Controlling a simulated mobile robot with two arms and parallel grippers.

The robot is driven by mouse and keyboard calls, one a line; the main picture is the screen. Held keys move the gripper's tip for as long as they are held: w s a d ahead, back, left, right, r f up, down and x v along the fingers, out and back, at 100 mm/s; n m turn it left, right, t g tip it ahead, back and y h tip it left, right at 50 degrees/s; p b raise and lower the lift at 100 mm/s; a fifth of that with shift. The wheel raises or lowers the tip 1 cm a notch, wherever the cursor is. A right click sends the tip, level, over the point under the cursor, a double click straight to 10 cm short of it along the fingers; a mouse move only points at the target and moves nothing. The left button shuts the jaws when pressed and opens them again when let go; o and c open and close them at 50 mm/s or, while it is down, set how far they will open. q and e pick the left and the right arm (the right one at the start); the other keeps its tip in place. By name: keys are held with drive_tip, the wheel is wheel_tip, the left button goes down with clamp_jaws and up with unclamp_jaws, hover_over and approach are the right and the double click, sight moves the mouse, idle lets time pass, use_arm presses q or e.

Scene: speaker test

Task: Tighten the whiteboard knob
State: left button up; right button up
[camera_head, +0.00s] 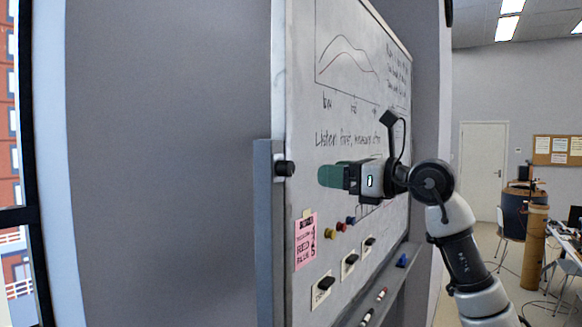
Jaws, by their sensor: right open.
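The whiteboard (310,199) stands upright, seen at a slant, with a grey frame post (264,235) along its near left edge. My right gripper (322,176) comes in from the right, in front of the board. Its green fingers point left towards the knob, with a clear gap between them and it. The fingers overlap in this view, and nothing shows held in them. My left gripper is not in view.
A pink note (305,242), several coloured magnets (330,233) and black clips (326,283) are on the board below my gripper. A tray with markers (381,294) runs along its lower edge. A wall is at left; a door (482,170) and desks are far right.

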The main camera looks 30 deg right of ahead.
sight(291, 169)
drive_tip(key=p+x, duration=0.5)
drive_tip(key=x, duration=0.4)
drive_tip(key=shift+w+r+p, duration=0.2)
drive_tip(key=shift+p, duration=0.1)
drive_tip(key=shift+w+a+f, duration=0.2)
drive_tip(key=shift+w+a, duration=0.1)
drive_tip(key=shift+w, duration=0.4)
drive_tip(key=shift+c, duration=0.2)
drive_tip(key=c, duration=0.9)
